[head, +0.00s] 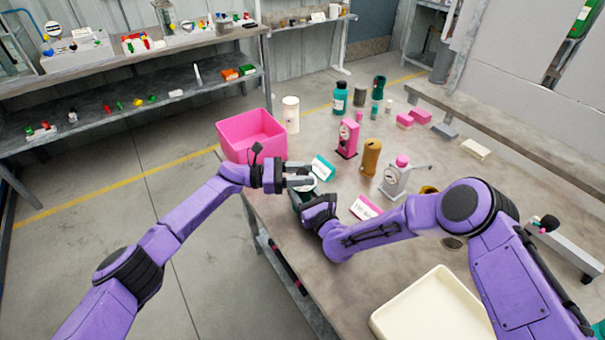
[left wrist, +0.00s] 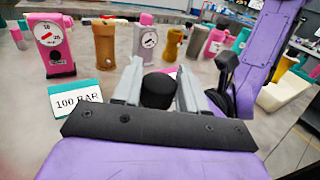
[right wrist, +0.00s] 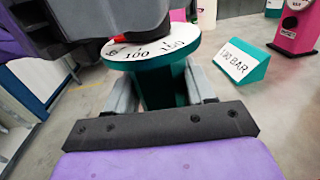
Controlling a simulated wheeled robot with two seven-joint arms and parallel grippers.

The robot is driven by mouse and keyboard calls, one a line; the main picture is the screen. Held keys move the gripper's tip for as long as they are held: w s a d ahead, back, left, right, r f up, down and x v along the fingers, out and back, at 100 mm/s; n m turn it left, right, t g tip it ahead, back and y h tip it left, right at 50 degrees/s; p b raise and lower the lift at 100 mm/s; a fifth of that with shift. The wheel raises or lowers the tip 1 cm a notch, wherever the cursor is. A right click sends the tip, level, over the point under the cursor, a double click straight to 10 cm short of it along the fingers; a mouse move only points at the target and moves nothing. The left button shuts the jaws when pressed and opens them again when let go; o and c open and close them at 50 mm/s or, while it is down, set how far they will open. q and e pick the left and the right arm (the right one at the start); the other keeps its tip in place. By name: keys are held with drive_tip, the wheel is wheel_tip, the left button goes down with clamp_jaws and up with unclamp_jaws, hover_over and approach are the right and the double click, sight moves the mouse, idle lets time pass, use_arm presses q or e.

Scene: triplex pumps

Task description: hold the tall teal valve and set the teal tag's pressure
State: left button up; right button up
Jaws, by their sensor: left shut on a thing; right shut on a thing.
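The tall teal valve (right wrist: 163,88) stands between the fingers of my right gripper (right wrist: 165,90), which is shut on its body. Its white dial (right wrist: 150,50) shows the numbers 100 and 150, with a red pointer at the left of the visible part. My left gripper (left wrist: 158,92) is shut on the valve's black knob (left wrist: 158,88) from above and hides part of the dial. In the head view my left gripper (head: 302,182) and right gripper (head: 318,207) almost hide the valve. The teal tag (left wrist: 77,98) reads 100 BAR and stands close by; it also shows in the head view (head: 323,167).
A pink bin (head: 250,135) stands at the table's left edge. A pink gauge block (head: 347,138), a brown cylinder (head: 371,157) and a grey gauge unit (head: 395,180) stand behind. A pink-edged tag (head: 366,207) lies near my right arm. A cream tray (head: 432,308) is in front.

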use_arm(q)
drive_tip(key=n+t, duration=0.1)
drive_tip(key=t, duration=0.1)
drive_tip(key=n+t+y, duration=0.1)
drive_tip(key=n+t, duration=0.1)
drive_tip(key=t, duration=0.1)
drive_tip(key=shift+s+f, duration=0.15)
drive_tip(key=shift+f, duration=0.05)
drive_tip(key=n+t+y, duration=0.3)
drive_tip(key=t, duration=0.1)
drive_tip(key=shift+n+t, duration=0.4)
drive_tip(key=shift+d+r+n+t+y, duration=0.55)
drive_tip(key=shift+r+n+t+y, duration=0.2)
drive_tip(key=shift+t, duration=0.25)
drive_tip(key=shift+a+f+n+t+y, duration=0.2)
drive_tip(key=shift+n+t+y, duration=0.35)
drive_tip(key=shift+y, duration=0.1)
drive_tip(key=shift+a+f+n+t+y, duration=0.15)
drive_tip(key=shift+f+n+t+y, duration=0.05)
drive_tip(key=shift+n+t+y, duration=0.35)
drive_tip(key=shift+w+a+f+y, duration=0.2)
drive_tip(key=shift+a+f+y, duration=0.05)
drive_tip(key=shift+a, duration=0.1)
drive_tip(key=o, duration=0.9)
drive_tip(key=shift+o, duration=0.2)
drive_tip(key=shift+s, duration=0.1)
drive_tip(key=v, duration=1.2)
